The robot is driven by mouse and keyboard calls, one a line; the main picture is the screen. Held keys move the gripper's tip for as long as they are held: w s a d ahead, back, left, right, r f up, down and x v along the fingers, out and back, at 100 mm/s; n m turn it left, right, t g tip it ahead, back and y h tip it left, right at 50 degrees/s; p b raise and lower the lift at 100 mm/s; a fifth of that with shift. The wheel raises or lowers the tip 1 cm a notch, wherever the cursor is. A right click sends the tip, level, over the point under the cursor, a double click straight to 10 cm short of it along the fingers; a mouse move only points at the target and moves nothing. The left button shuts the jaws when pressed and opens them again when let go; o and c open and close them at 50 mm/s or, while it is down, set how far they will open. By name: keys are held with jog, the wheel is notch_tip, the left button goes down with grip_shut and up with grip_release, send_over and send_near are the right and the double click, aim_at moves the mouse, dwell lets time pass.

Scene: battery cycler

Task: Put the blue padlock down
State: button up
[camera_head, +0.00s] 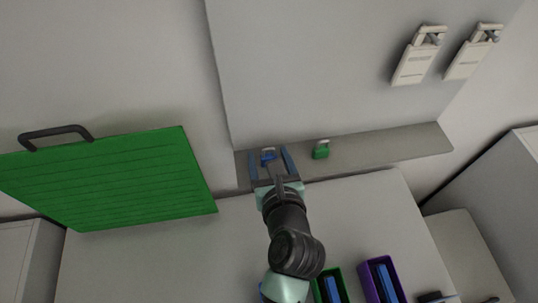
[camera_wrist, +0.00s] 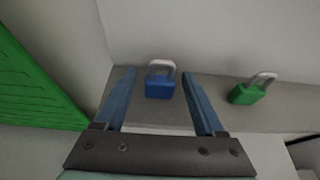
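The blue padlock (camera_wrist: 160,88) stands upright on the grey shelf (camera_wrist: 228,118), its shackle up; it also shows in the head view (camera_head: 268,158). My gripper (camera_wrist: 160,82) is open around it, with one blue finger on each side. A visible gap separates each finger from the padlock. In the head view my gripper (camera_head: 268,157) reaches over the left part of the shelf.
A green padlock (camera_head: 321,149) stands on the shelf to the right. A green ribbed panel with a dark handle (camera_head: 110,180) is at left. Two white devices (camera_head: 415,62) hang on the wall. Green (camera_head: 329,286) and purple (camera_head: 382,280) bins stand below, near my arm.

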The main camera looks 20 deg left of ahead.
jog(key=shift+r, duration=0.25)
jog(key=shift+s+d, duration=0.2)
jog(key=shift+s, duration=0.05)
jog(key=b+v, duration=0.2)
jog(key=v, duration=0.9)
jog(key=w+d+r+n+t+h, duration=0.1)
jog(key=w+d+r+n+t, duration=0.15)
jog(key=r+n, duration=0.4)
jog(key=w+d+r+n+t+h, duration=0.1)
jog(key=w+d+r+n+t, duration=0.2)
jog(key=r, duration=0.6)
jog(key=w+d+r+n+t+h, duration=0.1)
jog(key=w+r+n+t, duration=0.1)
jog(key=w+r+n, duration=0.4)
jog(key=s+r+n+t+h, duration=0.1)
jog(key=s+r+n+t, duration=0.1)
jog(key=r, duration=0.6)
jog(key=s+d+r+n+t+h, duration=0.1)
jog(key=s+r+n+t+h, duration=0.1)
jog(key=r+n, duration=0.5)
jog(key=s+r+n+t+h, duration=0.1)
jog(key=s+r+n+t, duration=0.2)
jog(key=r, duration=0.7)
jog(key=shift+s+d+r+n+t, duration=0.25)
jog(key=shift+s+d+n+t, duration=0.15)
jog(key=shift+n+t, duration=0.45)
